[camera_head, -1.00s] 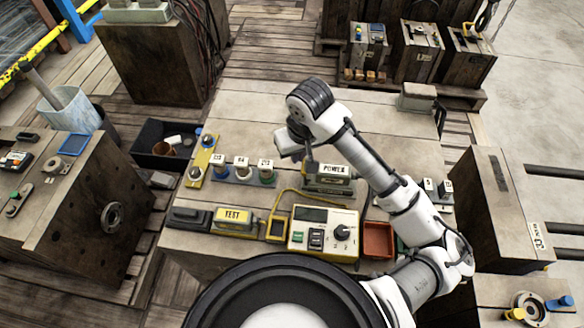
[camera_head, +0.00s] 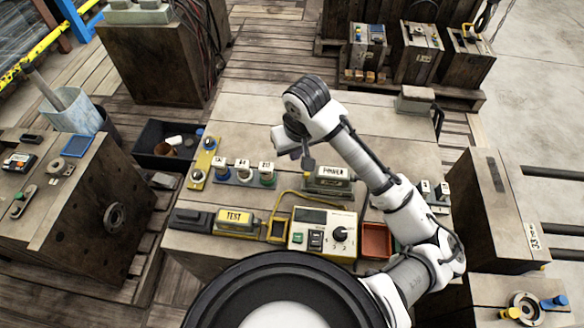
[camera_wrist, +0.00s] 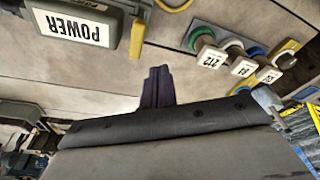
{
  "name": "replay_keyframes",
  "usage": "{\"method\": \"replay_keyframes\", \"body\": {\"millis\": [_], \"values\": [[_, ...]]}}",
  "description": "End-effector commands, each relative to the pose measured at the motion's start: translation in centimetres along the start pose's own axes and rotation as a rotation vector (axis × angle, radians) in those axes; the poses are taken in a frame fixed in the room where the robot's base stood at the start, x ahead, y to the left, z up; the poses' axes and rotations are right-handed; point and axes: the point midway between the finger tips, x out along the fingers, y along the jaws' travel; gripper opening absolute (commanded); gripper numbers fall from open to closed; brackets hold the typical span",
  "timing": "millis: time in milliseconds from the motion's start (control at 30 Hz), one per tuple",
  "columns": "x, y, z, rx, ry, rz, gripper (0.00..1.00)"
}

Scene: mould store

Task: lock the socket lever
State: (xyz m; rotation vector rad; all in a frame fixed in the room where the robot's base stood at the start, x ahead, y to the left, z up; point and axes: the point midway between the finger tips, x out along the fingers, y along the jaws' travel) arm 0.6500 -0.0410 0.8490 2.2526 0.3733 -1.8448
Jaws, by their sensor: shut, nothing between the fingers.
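The grey POWER socket (camera_head: 334,174) sits on the workbench with a white label on its face. In the wrist view the POWER socket (camera_wrist: 85,8) is at the upper left, upside down and cut by the frame's top edge. My gripper (camera_head: 308,163) is just left of the socket in the head view. In the wrist view my gripper (camera_wrist: 158,78) has its dark fingers together and empty, apart from the socket in the picture.
A yellow TEST box (camera_head: 235,229), a meter panel (camera_head: 313,216) and a red tray (camera_head: 377,254) line the bench's front. Several labelled plugs (camera_head: 243,172) stand left of my gripper. A yellow cable (camera_head: 283,196) loops near the socket. The bench behind is mostly clear.

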Motion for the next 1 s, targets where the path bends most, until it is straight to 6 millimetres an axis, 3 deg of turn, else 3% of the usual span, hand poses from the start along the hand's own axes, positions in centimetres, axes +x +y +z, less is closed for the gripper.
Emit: {"method": "replay_keyframes", "body": {"millis": [600, 1000], "values": [[-5.3, 0.0, -1.1, 0.0, 0.001, 0.0, 0.0], [-5.5, 0.0, -1.1, 0.0, 0.001, 0.001, 0.0]]}}
